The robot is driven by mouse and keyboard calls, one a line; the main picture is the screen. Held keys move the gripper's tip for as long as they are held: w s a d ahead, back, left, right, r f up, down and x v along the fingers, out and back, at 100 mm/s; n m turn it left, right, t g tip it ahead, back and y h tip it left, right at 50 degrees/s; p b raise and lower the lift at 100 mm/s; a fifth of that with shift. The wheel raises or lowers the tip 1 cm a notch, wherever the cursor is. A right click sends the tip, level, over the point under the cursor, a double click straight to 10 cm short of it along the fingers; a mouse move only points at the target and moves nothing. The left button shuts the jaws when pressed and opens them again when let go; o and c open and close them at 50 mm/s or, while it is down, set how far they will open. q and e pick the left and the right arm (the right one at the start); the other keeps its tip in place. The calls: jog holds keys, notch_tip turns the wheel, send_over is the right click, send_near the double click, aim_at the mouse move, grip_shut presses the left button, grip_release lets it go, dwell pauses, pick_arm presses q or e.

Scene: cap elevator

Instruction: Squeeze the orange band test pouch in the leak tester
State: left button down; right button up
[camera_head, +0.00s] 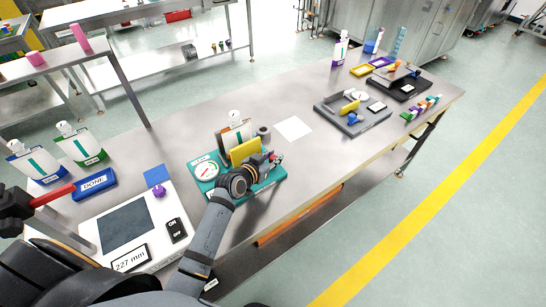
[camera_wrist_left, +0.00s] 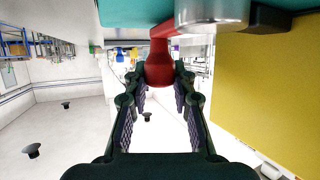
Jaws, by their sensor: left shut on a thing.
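The leak tester (camera_head: 206,189) is a teal base with a round gauge, standing at the near edge of the table. A yellow plate (camera_head: 246,151) stands upright on it. A white-capped pouch (camera_head: 229,137) stands behind the plate, which hides much of it; an orange-brown strip shows at its edge. My left gripper (camera_head: 274,160) is at the tester's right side.
Two capped pouches (camera_head: 82,147) (camera_head: 37,164) stand at left, near the blue DONE block (camera_head: 94,184). A white gauge unit (camera_head: 128,229) reads 227 mm. A white sheet (camera_head: 293,128) lies right of the tester. A dark grey device (camera_head: 352,118) stands farther right.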

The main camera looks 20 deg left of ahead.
pick_arm(q)
jog(key=m+h+b, duration=0.2)
jog(key=b, duration=0.1)
jog(key=s+d+g+b, duration=0.1)
jog(key=shift+f+m+h+b, duration=0.3)
jog(key=shift+m+h, duration=0.1)
jog(key=shift+s+r, duration=0.1)
jog(key=shift+r, duration=0.05)
jog(key=shift+r+g+h, duration=0.15)
jog(key=shift+g+h, duration=0.15)
jog(key=shift+d, duration=0.1)
jog(key=c, duration=1.1)
grip_release()
